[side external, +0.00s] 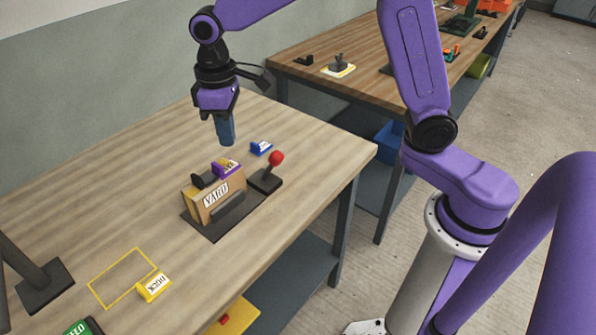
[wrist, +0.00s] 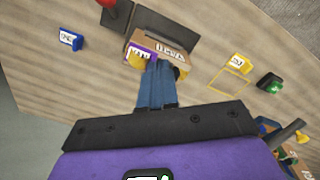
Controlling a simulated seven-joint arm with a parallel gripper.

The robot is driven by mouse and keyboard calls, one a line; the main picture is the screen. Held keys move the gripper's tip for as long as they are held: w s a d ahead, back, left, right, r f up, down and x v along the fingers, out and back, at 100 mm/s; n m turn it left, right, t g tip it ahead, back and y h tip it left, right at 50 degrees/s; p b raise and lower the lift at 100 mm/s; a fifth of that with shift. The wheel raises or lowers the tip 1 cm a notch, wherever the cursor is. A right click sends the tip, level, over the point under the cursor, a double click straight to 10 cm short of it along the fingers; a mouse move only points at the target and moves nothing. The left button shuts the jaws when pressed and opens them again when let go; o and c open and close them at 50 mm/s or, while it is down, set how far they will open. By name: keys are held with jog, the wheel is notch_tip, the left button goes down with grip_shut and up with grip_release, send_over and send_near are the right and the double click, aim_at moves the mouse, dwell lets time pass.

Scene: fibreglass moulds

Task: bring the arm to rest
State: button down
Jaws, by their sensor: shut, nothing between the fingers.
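My gripper (side external: 227,138) hangs pointing down above the wooden table, its blue fingers shut together with nothing between them. It is behind the tan box labelled YARD (side external: 205,208) in the side view, apart from it as far as I can tell. In the wrist view the blue fingers (wrist: 157,84) reach toward that box (wrist: 172,53) and cover part of its edge. A purple labelled piece (side external: 222,169) sits at the top of the box. My arm is raised and bent over the table.
A red-knobbed lever (side external: 275,160) and a blue labelled block (side external: 261,148) stand right of the box. A yellow block labelled DOCK (side external: 154,287) lies beside a yellow outline (side external: 122,278). A dark post stands on a base (side external: 45,285) at left. The table's left-back area is clear.

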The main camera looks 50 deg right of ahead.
jog(key=s+d+n, duration=0.2)
jog(key=s+d, duration=0.2)
jog(key=s, duration=0.5)
jog(key=s+d+n, duration=0.1)
jog(key=s+d, duration=0.3)
jog(key=s, duration=0.5)
jog(key=s+d+f+n, duration=0.1)
jog(key=s+d, duration=0.3)
jog(key=s, duration=0.5)
jog(key=shift+s+d+n, duration=0.25)
jog(key=shift+d+n, duration=0.1)
jog(key=shift+n, duration=0.45)
